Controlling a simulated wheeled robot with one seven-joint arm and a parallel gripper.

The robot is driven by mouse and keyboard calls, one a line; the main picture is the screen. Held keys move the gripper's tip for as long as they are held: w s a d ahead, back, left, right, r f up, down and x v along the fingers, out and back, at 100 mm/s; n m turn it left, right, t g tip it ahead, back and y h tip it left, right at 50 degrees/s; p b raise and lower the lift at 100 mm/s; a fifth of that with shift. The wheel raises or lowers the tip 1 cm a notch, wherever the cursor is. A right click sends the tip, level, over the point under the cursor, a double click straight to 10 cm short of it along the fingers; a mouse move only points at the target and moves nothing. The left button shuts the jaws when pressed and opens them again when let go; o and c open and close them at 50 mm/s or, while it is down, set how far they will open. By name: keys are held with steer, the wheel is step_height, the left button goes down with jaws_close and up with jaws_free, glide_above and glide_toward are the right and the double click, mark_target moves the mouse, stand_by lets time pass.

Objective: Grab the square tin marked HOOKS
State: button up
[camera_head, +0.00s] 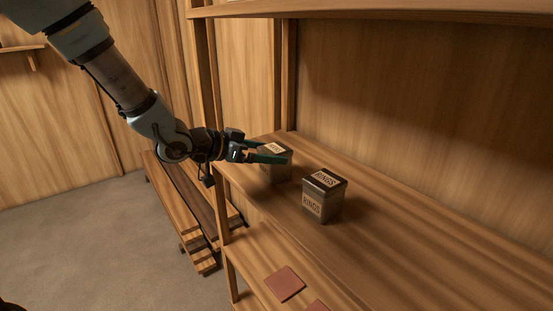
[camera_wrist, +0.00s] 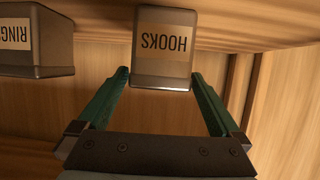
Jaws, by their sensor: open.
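The square tin marked HOOKS (camera_wrist: 164,50) is upside down in the wrist view, at top centre, and its label reads clearly. In the head view the tin (camera_head: 274,174) stands on the upper shelf near its left end, partly hidden by my gripper. My gripper (camera_head: 288,155) is open, with its green fingers at the tin. In the wrist view the gripper (camera_wrist: 162,78) has one finger on each side of the tin's near end. I cannot tell whether the fingers touch it.
A similar tin marked RINGS (camera_head: 324,195) stands to the right on the same shelf; it also shows in the wrist view (camera_wrist: 38,62). The upper shelf (camera_head: 420,240) is clear to the right. Reddish square tiles (camera_head: 285,283) lie on the lower shelf. A back wall and a shelf above bound the space.

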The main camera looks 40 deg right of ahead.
steer(key=shift+f+p+x, duration=0.15)
steer(key=shift+p+x, duration=0.25)
steer(key=shift+x, duration=1.05)
steer(key=shift+f+p+x, duration=0.15)
steer(key=shift+p+x, duration=0.25)
steer(key=shift+x, duration=1.1)
steer(key=shift+a, duration=0.15)
steer(key=shift+c, duration=0.2)
steer(key=c, duration=1.4)
